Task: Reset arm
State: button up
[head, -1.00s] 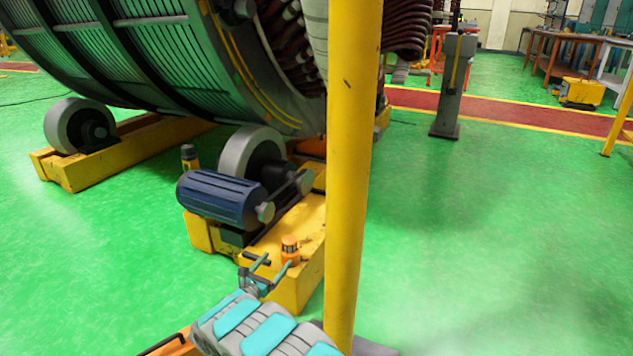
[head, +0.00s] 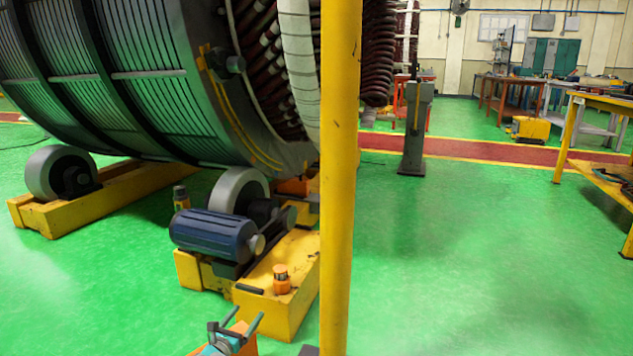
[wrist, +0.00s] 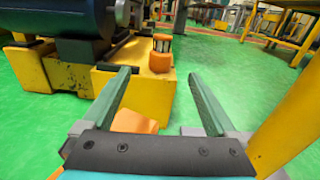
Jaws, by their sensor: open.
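My gripper (head: 240,326) is low in the head view, in front of the yellow roller base (head: 292,304). Its two teal fingers stand apart with nothing between them. In the wrist view my gripper (wrist: 160,85) is also open and empty, its fingers pointing at the yellow base (wrist: 100,82). An orange cylinder with a dark band (head: 281,279) stands upright on that base, beyond the fingertips and apart from them. It also shows in the wrist view (wrist: 160,58).
A yellow post (head: 338,180) rises close to the right of my gripper. A blue motor (head: 212,235) and a roller (head: 238,190) sit on the base under the large stator (head: 130,70). The green floor right of the post is clear up to a yellow workbench (head: 600,105).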

jog(key=w+d+r+n+g+y+p, duration=0.1)
jog(key=w+d+r+n+y, duration=0.15)
jog(key=r+n, duration=0.4)
jog(key=w+d+r+n+g+y+p, duration=0.1)
jog(key=w+r+n+y+p, duration=0.2)
jog(key=r, duration=0.6)
jog(key=s+d+r+n+g+y, duration=0.35)
jog(key=s+d+r+n, duration=0.5)
jog(key=n, duration=0.35)
jog(key=s+d+r+n+g+h+p, duration=0.1)
jog(key=s+d+n+g, duration=0.3)
jog(key=s, duration=1.3)
jog(key=s+d+r+n+g+h+p, duration=0.1)
jog(key=s+d+r+n+g+p, duration=0.1)
jog(key=s+d+n+g, duration=0.2)
jog(key=s+d+r+n+g+h+p, duration=0.1)
jog(key=s+d+n+g, duration=0.4)
jog(key=s, duration=2.5)
jog(key=d+r+n+p, duration=0.1)
jog(key=d+n, duration=0.3)
jog(key=d, duration=0.7)
jog(key=shift+s+r, duration=0.3)
jog(key=shift+n, duration=0.25)
